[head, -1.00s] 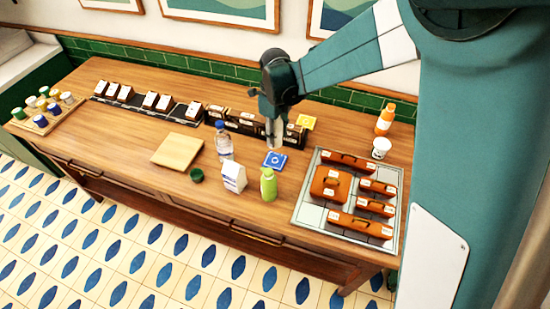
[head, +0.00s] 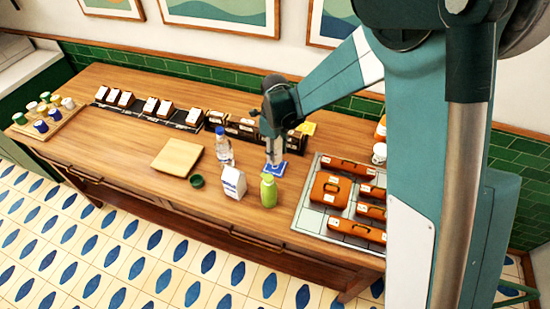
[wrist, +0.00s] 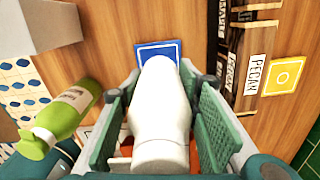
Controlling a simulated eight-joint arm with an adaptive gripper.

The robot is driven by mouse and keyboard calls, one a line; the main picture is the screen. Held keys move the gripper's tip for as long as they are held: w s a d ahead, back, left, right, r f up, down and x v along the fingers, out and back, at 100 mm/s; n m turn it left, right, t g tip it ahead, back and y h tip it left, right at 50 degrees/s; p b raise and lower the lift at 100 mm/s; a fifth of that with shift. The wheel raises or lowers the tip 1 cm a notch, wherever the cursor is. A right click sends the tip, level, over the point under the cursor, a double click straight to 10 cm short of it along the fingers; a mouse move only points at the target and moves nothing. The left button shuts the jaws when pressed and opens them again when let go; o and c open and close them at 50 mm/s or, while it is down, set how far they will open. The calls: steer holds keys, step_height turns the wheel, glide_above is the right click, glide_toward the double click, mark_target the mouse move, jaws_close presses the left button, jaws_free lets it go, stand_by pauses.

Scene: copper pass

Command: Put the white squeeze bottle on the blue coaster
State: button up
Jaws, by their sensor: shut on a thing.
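The white squeeze bottle (wrist: 160,115) is between the two green-padded fingers of my gripper (wrist: 162,128), which is shut on it. In the head view the bottle (head: 274,152) hangs roughly upright below my gripper (head: 273,137). Its lower end is over the blue coaster (head: 281,170); I cannot tell whether it touches. In the wrist view the far end of the bottle covers part of the coaster (wrist: 146,51), whose white-edged blue face shows around it.
A green bottle (head: 269,190) and a white carton (head: 233,183) stand close in front of the coaster. A clear bottle (head: 224,150) is to the left. Dark labelled boxes (head: 240,128) and a yellow coaster (head: 307,128) are behind. A tray of orange cases (head: 318,219) is right.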

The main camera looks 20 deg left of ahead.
mark_target(275, 148)
steer(key=shift+f, duration=1.8)
steer(key=shift+f, duration=0.2)
steer(key=o, duration=1)
steer(key=shift+r, duration=0.25)
steer(key=shift+r, duration=5.95)
